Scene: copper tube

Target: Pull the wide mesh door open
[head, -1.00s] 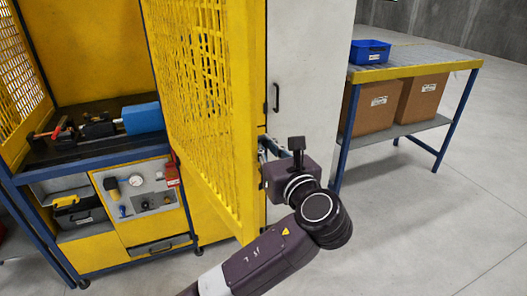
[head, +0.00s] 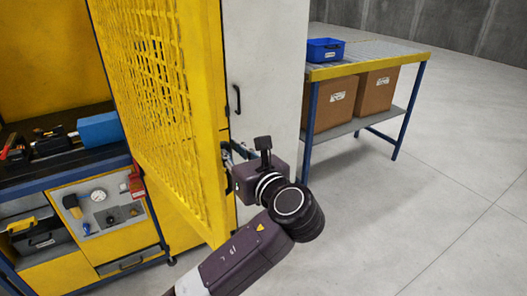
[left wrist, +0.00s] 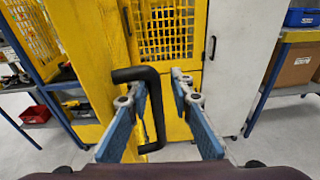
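The wide yellow mesh door (head: 150,90) stands ajar in the head view, its free edge toward the right, beside the white cabinet side. My left gripper (head: 231,165) is at that free edge, partly hidden by its own wrist. In the left wrist view, a black bar handle (left wrist: 158,110) on the yellow door frame (left wrist: 92,50) runs between the two blue-padded fingers of my left gripper (left wrist: 160,82). The fingers are apart, with gaps visible beside the bar. My right gripper is in neither current view.
A bench with tools (head: 50,175) and a blue block (head: 100,129) is at the left behind the door. A table (head: 370,70) with a blue bin (head: 325,50) and cardboard boxes (head: 376,90) stands at the right. The floor at the right front is clear.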

